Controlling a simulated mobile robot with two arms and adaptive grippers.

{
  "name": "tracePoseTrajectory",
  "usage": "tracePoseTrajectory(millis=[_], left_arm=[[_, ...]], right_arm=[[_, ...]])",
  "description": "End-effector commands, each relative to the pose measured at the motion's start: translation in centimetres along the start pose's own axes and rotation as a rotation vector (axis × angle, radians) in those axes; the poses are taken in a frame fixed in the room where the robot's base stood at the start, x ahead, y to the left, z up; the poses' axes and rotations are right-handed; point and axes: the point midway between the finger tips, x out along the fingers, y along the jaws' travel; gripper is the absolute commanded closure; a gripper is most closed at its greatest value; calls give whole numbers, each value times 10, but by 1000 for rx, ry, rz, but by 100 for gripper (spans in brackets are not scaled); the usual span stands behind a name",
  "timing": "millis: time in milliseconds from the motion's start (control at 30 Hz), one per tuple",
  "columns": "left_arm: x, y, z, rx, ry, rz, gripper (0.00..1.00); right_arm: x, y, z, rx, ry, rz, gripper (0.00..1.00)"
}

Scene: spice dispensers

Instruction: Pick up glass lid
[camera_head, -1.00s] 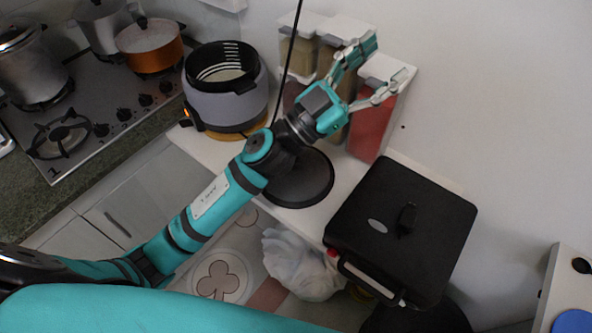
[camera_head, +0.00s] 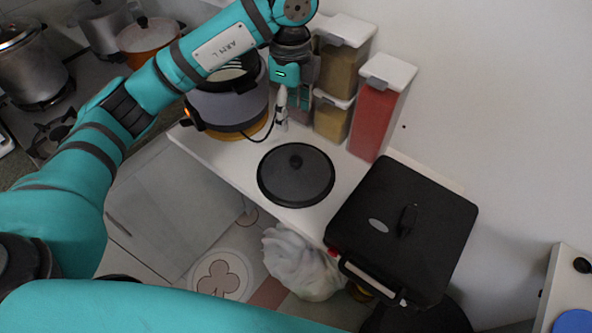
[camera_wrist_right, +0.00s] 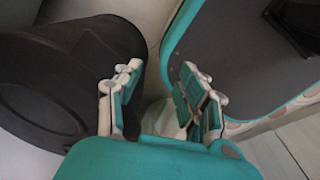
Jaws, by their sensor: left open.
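The glass lid (camera_head: 296,190) is a dark round disc with a black knob at its centre. It lies flat, knob up, on the white counter in the head view. My left gripper (camera_head: 291,112) points down over the counter, just behind the lid in the picture and apart from it. It is open, with nothing seen between its fingers; my arm and the gripper body partly hide them. My right gripper shows in the right wrist view (camera_wrist_right: 160,98). Its two fingers are spread apart and empty, away from the lid.
A grey cooker pot (camera_head: 222,108) stands left of my left gripper, with a cable by it. Spice dispensers (camera_head: 375,115) stand behind and right. A black case-like appliance (camera_head: 425,215) sits right of the lid. A white bag (camera_head: 300,262) is below the counter edge.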

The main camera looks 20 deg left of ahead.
Motion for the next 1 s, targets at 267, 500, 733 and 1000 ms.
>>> tracePoseTrajectory(millis=[267, 500, 733, 1000], left_arm=[[60, 2, -2, 3, 4, 8, 43], [100, 1, -3, 6, 6, 3, 43], [115, 0, -5, 6, 6, 5, 43], [153, -4, -9, 5, 7, 3, 43]], right_arm=[[-14, 0, -2, 0, 1, 0, 60], [-23, 0, -3, 0, 1, 0, 60], [-30, 2, -3, -1, 1, 1, 60], [-46, 4, -4, -2, 0, 4, 60]])
